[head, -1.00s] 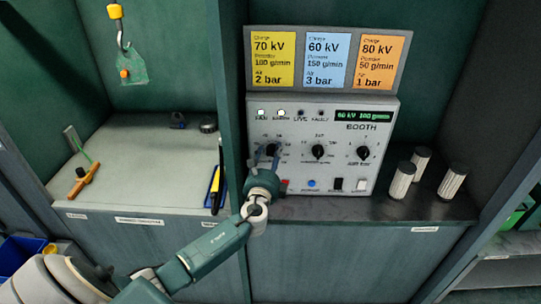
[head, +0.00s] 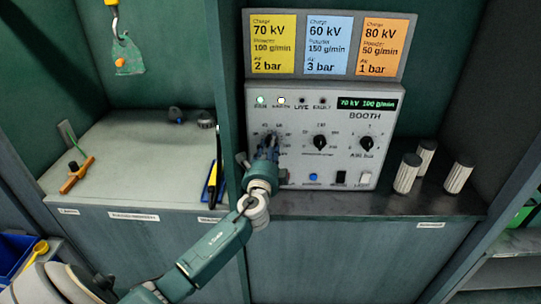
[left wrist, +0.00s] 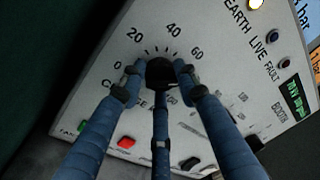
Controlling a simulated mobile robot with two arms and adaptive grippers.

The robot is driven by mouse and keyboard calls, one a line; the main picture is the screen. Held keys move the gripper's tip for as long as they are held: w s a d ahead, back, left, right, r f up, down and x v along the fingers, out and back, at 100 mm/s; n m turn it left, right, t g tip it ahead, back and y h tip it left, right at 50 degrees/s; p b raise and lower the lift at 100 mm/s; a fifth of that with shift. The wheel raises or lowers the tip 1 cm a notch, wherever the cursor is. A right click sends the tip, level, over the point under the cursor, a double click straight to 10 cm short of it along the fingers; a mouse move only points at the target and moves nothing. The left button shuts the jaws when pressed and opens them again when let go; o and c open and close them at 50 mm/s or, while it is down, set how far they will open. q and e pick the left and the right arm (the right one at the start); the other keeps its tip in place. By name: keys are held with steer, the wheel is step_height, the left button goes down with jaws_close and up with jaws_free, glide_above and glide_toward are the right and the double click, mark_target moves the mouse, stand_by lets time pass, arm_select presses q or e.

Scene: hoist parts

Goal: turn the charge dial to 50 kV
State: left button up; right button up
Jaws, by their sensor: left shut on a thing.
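The booth control box (head: 350,180) stands on the dark shelf, and its green display (head: 367,103) reads 70 kV 100 g/min. My left gripper (head: 267,148) is at the leftmost dial, the charge dial, and mostly hides it in the head view. In the left wrist view the black charge dial (left wrist: 160,71) sits between my three blue fingers, which are shut on it. The scale marks 0, 20, 40 and 60 show around it; the pointer is hard to make out. My right gripper is not in view.
Two more dials, the middle one (head: 320,142) and the right one (head: 367,145), sit beside it. Yellow, blue and orange cards (head: 327,45) stand above the box. Several white ribbed cylinders (head: 407,174) stand to the right. A green partition (head: 229,110) is close on the left.

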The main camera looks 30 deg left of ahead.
arm_select(q)
steer(key=shift+d+f+n+y+b, duration=0.15)
steer(key=shift+n+y+b, duration=0.25)
steer(key=shift+n+b, duration=2.25)
steer(key=shift+a+f+n+y+b, duration=0.1)
steer(key=shift+n+y+b, duration=0.3)
steer(key=shift+n+b, duration=2.25)
steer(key=o, duration=1.2)
steer(key=shift+c, duration=0.2)
steer(key=v, duration=1.2)
